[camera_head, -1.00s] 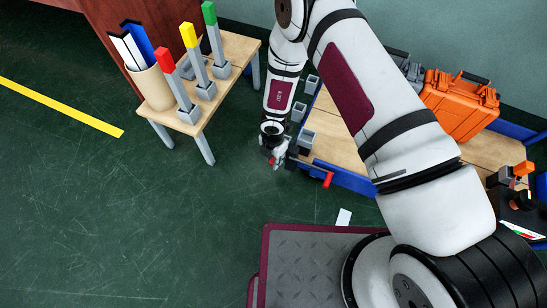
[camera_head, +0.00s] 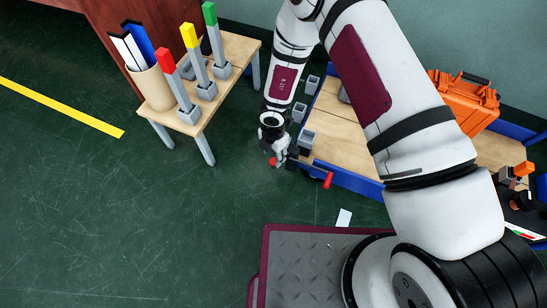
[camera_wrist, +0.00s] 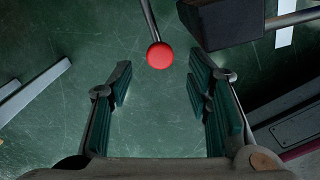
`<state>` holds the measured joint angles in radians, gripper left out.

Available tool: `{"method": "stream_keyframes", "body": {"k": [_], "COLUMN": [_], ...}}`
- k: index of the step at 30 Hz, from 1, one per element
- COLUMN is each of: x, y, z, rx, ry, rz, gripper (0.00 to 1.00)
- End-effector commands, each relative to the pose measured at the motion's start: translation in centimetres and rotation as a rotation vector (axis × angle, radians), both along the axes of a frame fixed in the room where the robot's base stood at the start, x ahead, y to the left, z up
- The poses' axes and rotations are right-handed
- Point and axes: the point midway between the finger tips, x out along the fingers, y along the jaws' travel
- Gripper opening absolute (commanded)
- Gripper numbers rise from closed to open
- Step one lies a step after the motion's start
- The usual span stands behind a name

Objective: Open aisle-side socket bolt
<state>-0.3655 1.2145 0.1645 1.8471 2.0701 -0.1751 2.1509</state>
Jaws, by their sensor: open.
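A round red knob (camera_wrist: 160,55) on a thin grey rod (camera_wrist: 150,20) shows in the wrist view, ahead of and between my open fingers; it appears apart from both. My gripper (camera_wrist: 161,80) is empty, with dark green pads on either side. In the head view my gripper (camera_head: 281,157) is at the cart's near left corner, with the red knob (camera_head: 273,162) close by its tip. Grey square sockets (camera_head: 307,139) line the cart's left edge just beside it. How the bolt sits in its socket is hidden.
A dark block (camera_wrist: 222,22) lies close right of the knob. The blue-edged cart (camera_head: 350,182) has a second red handle (camera_head: 328,180) and an orange case (camera_head: 462,102). A wooden table (camera_head: 236,48) with coloured posts stands left.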

Motion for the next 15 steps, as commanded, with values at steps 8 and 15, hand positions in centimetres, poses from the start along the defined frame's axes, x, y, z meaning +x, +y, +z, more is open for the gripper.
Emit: {"method": "stream_keyframes", "body": {"k": [8,15], "x": [0.1,0.0], "y": [0.0,0.0], "z": [5.6,7.7], "rx": [0.002,0.0], "ry": [-0.001,0.0], "rz": [-0.003,-0.002], "gripper": [0.45,0.45]}}
